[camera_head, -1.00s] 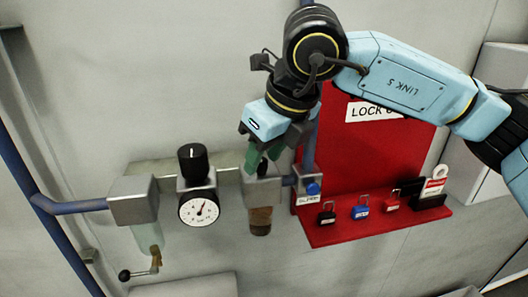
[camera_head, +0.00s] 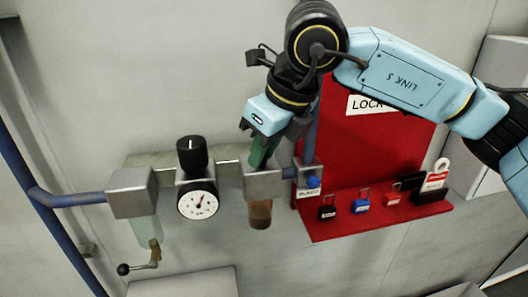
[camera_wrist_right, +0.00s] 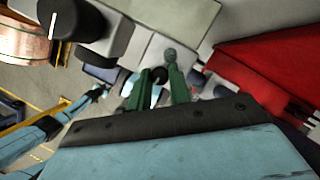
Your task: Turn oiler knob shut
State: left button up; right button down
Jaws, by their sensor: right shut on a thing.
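The oiler (camera_head: 263,184) is the right-hand grey block on the pipe, with a bowl of brown oil (camera_head: 260,213) under it. My right gripper (camera_head: 262,155) points down onto its top with green fingers. It is shut on the oiler knob, which the fingers hide in the head view. In the right wrist view the green fingers (camera_wrist_right: 159,92) stand close together over the grey block; the knob between them is hard to make out. My left arm shows small at the left of the right wrist view; its jaws are too small to read.
Left of the oiler are a dial gauge (camera_head: 197,200) with a black knob (camera_head: 192,156) and a filter block (camera_head: 132,192) with a clear bowl and drain lever. Right of it, close by, are a blue valve part (camera_head: 313,181) and a red lockout board (camera_head: 370,150) with padlocks.

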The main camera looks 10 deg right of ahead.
jog(key=shift+n+y+b, duration=0.3)
jog(key=shift+n+b, duration=0.2)
jog(key=shift+n, duration=0.5)
jog(key=c, duration=1.3)
grip_release()
jog(key=v, duration=1.3)
jog(key=shift+w+r+g+b, duration=0.2)
jog(key=shift+r+g+b, duration=0.1)
jog(key=shift+b, duration=0.15)
